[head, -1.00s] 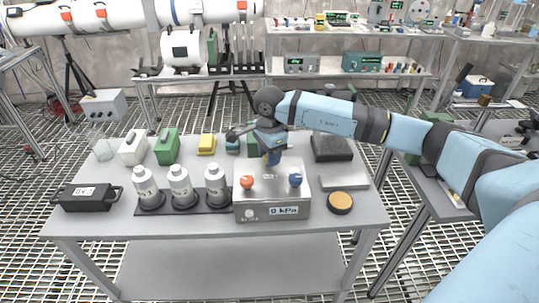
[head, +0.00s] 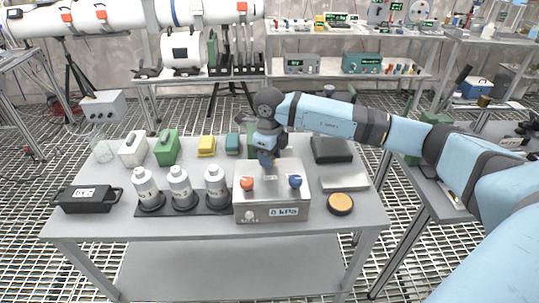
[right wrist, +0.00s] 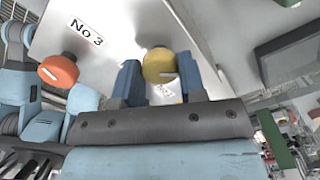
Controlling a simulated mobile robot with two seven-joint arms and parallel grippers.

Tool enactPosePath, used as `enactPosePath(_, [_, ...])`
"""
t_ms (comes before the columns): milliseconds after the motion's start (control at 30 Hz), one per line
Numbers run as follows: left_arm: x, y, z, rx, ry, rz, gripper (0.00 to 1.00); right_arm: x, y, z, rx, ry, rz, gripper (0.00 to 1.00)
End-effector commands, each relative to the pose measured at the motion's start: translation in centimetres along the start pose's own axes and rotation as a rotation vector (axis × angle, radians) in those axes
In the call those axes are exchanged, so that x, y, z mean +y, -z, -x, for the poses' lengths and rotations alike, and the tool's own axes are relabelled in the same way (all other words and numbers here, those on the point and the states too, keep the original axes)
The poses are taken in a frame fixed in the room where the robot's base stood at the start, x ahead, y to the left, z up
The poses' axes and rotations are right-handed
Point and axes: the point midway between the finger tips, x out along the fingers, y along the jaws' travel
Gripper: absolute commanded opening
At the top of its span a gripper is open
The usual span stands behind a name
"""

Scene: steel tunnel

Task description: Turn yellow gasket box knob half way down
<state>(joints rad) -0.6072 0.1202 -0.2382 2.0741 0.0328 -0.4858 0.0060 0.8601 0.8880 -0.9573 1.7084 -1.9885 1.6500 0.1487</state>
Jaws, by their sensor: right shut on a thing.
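The steel gasket box (head: 250,202) stands at the front of the table, with an orange knob (head: 247,183), a blue knob (head: 295,180) and a display reading 0 kPa. My right gripper (head: 266,161) points down over the back of the box and hides the yellow knob in the head view. In the right wrist view the yellow knob (right wrist: 160,66) sits between the two blue fingers of my right gripper, which is shut on it. The orange knob (right wrist: 58,70) is left of it, near a label "No 3". My left gripper is not in view.
Several grey-and-white bottles (head: 180,186) stand left of the box. A round orange-topped disc (head: 340,203) and a flat grey plate (head: 345,179) lie to its right. A dark block (head: 332,149) and small coloured cases (head: 207,145) stand behind. The table's front edge (head: 170,238) is clear.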

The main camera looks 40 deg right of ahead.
Motion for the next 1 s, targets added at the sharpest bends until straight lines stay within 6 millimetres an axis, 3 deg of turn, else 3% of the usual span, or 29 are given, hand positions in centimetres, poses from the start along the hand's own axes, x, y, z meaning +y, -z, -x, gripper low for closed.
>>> enactPosePath(600, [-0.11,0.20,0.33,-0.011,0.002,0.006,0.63,-0.05,-0.03,0.20,-0.002,0.001,-0.572,0.14])
enactPosePath(1000, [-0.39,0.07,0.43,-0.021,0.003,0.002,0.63,-0.03,-0.08,0.21,-0.003,0.000,-0.811,0.14])
